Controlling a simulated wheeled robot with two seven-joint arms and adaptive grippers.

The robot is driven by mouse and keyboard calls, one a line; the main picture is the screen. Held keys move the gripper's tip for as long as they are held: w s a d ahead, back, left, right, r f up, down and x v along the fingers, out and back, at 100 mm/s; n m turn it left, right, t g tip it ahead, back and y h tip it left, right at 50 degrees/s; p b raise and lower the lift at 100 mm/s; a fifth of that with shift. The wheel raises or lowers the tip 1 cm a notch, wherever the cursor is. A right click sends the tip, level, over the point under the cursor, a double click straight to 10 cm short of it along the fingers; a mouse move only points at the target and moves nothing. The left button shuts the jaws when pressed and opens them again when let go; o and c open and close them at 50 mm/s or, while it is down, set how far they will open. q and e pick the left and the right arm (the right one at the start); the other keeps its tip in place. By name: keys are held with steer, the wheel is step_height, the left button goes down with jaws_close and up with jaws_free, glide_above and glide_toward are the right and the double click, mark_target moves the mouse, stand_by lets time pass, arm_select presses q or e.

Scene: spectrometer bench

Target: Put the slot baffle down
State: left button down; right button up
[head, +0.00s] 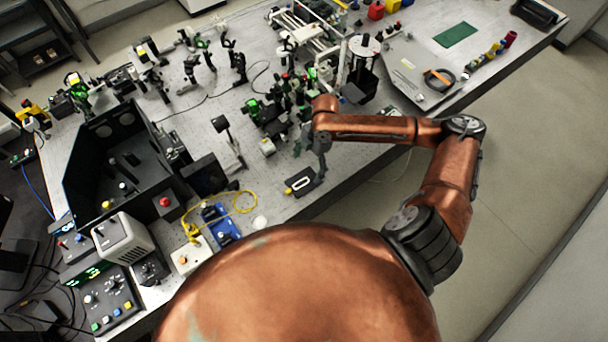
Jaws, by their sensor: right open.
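My left gripper is not in view.
The optical bench (290,212) is crowded with mounted optics behind my right gripper. A black box enclosure (95,180) stands at left. A blue tray (221,225) and yellow cable (243,208) lie left of the baffle. Bare bench surface lies just around the baffle.

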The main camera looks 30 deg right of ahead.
steer(key=shift+v, duration=2)
